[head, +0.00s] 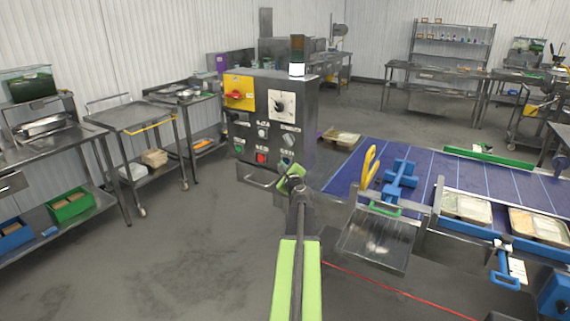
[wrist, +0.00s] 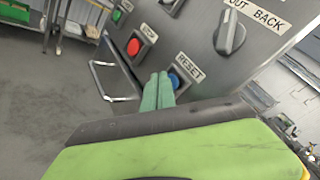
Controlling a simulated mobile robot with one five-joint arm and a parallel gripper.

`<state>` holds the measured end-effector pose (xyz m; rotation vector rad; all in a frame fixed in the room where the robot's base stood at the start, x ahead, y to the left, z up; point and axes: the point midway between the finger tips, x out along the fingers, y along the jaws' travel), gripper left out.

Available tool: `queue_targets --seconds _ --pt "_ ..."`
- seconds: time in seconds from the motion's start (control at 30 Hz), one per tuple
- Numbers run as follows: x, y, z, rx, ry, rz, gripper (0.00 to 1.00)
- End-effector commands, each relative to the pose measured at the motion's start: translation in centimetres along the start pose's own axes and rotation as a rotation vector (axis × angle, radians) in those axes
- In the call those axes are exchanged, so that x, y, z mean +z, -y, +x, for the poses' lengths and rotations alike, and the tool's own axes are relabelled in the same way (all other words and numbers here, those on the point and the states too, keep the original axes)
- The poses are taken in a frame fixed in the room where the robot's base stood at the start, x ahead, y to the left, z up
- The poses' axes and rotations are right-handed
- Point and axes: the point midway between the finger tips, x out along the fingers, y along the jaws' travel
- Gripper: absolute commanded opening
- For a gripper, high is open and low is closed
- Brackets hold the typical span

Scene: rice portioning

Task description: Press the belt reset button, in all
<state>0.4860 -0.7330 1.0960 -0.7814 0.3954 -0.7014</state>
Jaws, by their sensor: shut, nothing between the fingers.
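The belt control box (head: 268,120) stands in the middle of the head view. In the wrist view its blue button (wrist: 178,78) has a label reading RESET. My gripper (wrist: 159,78) is shut and empty, its two pale green fingers together. The fingertips lie just left of the blue button and cover part of it; I cannot tell whether they touch it. In the head view my gripper (head: 290,179) is at the box's lower right, in front of the button row.
A red button (wrist: 134,47) and a green button (wrist: 116,15) sit left of the blue one. A metal handle (head: 256,180) juts from the box. The blue conveyor belt (head: 345,180) lies to the right. Open floor is at left.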

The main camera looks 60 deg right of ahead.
Motion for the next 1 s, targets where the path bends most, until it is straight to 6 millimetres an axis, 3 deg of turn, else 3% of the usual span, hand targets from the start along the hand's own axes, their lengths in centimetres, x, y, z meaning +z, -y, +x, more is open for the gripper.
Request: queue_targets --seconds 0.53,1.0 --pt "0.7 -0.7 -0.9 0.001 0.001 0.000 0.00" --pt "2.9 -3.0 -4.0 0.001 0.001 0.000 0.00"
